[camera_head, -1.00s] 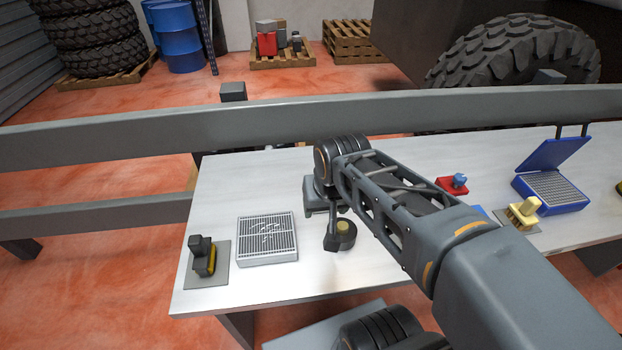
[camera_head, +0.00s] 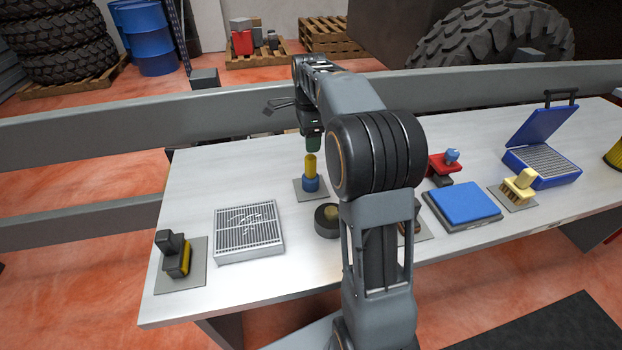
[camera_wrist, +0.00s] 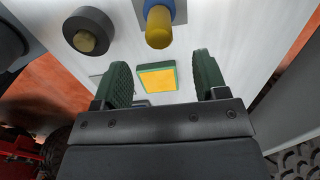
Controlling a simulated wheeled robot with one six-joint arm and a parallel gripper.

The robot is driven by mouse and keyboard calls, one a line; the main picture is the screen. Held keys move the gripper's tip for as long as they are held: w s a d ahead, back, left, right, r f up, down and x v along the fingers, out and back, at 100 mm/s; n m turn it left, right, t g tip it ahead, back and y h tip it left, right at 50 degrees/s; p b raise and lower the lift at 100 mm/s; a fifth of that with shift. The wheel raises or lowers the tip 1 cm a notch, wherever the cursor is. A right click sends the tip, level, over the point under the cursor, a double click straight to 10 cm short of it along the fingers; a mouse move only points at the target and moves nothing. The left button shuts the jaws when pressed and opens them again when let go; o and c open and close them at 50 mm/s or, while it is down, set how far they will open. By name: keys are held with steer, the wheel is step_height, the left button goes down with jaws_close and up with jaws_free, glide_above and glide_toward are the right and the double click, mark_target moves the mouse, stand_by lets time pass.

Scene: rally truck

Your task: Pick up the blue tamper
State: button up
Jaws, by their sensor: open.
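The blue tamper (camera_head: 311,183) stands upright on a small grey plate (camera_head: 298,195), its yellow handle pointing up. In the wrist view the tamper's yellow handle (camera_wrist: 158,28) is at the top middle, with its blue base cut by the picture edge. My gripper (camera_head: 313,146) hangs just above the handle in the head view, fingers down and green-tipped. In the wrist view my gripper (camera_wrist: 164,80) has its two green fingers wide apart with nothing held. The handle appears beyond the fingertips; whether it lines up between them is hard to tell.
A dark round tool (camera_head: 326,220) stands close to the tamper. A white grate (camera_head: 248,232) and a black-handled brush (camera_head: 175,255) are to the left. A blue pad (camera_head: 462,203), yellow brush (camera_head: 519,186) and open blue case (camera_head: 543,165) are to the right. The wrist view shows a yellow-green square (camera_wrist: 157,78).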

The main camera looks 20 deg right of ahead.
mark_target(311, 157)
steer(key=shift+s+d+f+b, duration=0.1)
steer(key=shift+f+b, duration=0.4)
steer(key=shift+f, duration=4.2)
jaws_close()
